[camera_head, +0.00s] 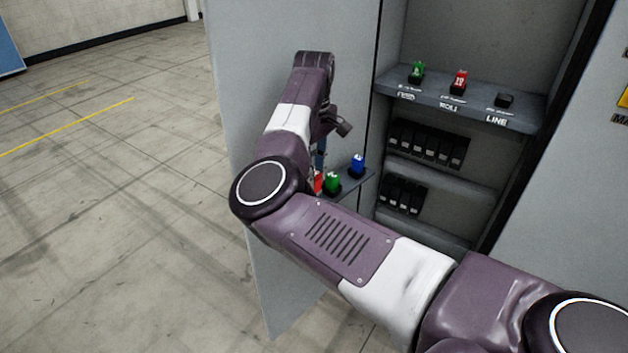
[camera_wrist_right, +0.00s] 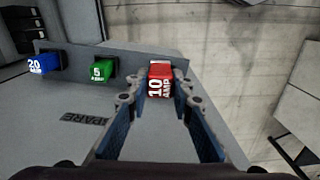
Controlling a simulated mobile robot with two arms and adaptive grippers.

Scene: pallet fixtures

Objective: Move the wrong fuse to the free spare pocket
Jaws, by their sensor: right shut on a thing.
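My right gripper (camera_wrist_right: 160,92) is shut on a red fuse (camera_wrist_right: 158,80) marked 10 AMP, at one end of the spare shelf (camera_wrist_right: 128,58) on the cabinet door. The fuse is at a black pocket; how far it sits in is hidden. In the head view the red fuse (camera_head: 318,182) is partly covered by my right arm. A green 5 AMP fuse (camera_wrist_right: 101,71) and a blue 20 AMP fuse (camera_wrist_right: 46,63) stand in the other spare pockets. In the cabinet, a green fuse (camera_head: 417,71) and a red fuse (camera_head: 460,80) stand upright; the LINE pocket (camera_head: 505,100) is empty. My left gripper is out of view.
The grey cabinet door (camera_head: 240,140) stands open beside the cabinet. Rows of black breakers (camera_head: 428,144) sit below the fuse shelf (camera_head: 440,98). My right arm crosses in front of the cabinet opening. The floor to the left is clear.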

